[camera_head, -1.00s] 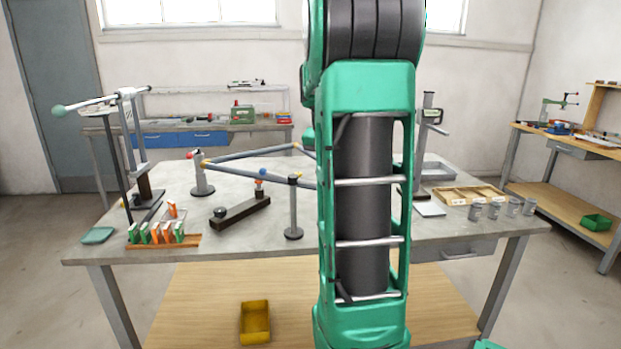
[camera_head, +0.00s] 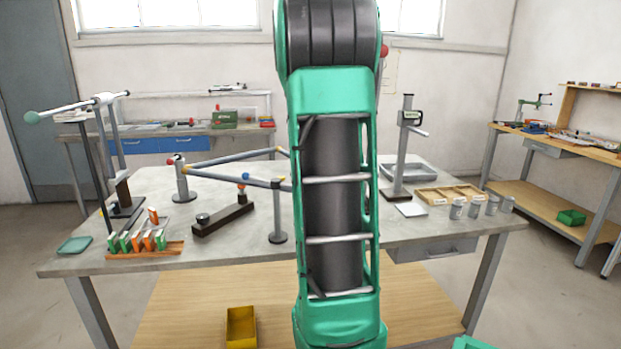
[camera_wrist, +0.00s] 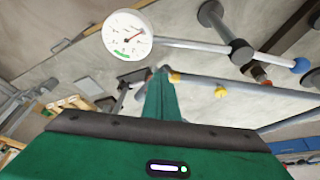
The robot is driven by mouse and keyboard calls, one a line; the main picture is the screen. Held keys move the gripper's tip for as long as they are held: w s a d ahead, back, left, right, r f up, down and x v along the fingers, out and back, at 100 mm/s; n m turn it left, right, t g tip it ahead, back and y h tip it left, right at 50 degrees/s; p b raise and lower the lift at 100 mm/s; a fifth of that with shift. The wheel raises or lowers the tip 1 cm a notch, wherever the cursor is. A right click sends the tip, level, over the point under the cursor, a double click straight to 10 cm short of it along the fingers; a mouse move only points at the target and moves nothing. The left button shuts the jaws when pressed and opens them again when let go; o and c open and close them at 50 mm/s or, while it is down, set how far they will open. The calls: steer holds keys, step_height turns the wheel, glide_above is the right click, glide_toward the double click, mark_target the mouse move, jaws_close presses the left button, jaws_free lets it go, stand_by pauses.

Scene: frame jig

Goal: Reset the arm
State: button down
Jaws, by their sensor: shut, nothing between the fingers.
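My arm (camera_head: 338,200) stands upright in front of the table in the head view. My gripper is outside that view. In the wrist view my gripper (camera_wrist: 161,74) is shut and empty, its green fingers together beyond the dark-edged green housing. A white dial gauge (camera_wrist: 127,35) on a grey rod shows just past the fingers at upper left. A grey bar with a yellow fitting (camera_wrist: 221,91) runs to the right of the fingers. I cannot tell whether the fingers touch anything.
The grey table (camera_head: 340,250) carries bars on posts (camera_head: 278,215), a dark block (camera_head: 223,219), an orange rack (camera_head: 145,249) with several cards, a height stand (camera_head: 404,150), a wooden tray (camera_head: 450,194) and several grey cups (camera_head: 475,206). A yellow bin (camera_head: 241,328) lies below.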

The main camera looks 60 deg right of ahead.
steer(key=v, duration=0.8)
steer(key=shift+r, duration=0.2)
steer(key=shift+a, duration=0.2)
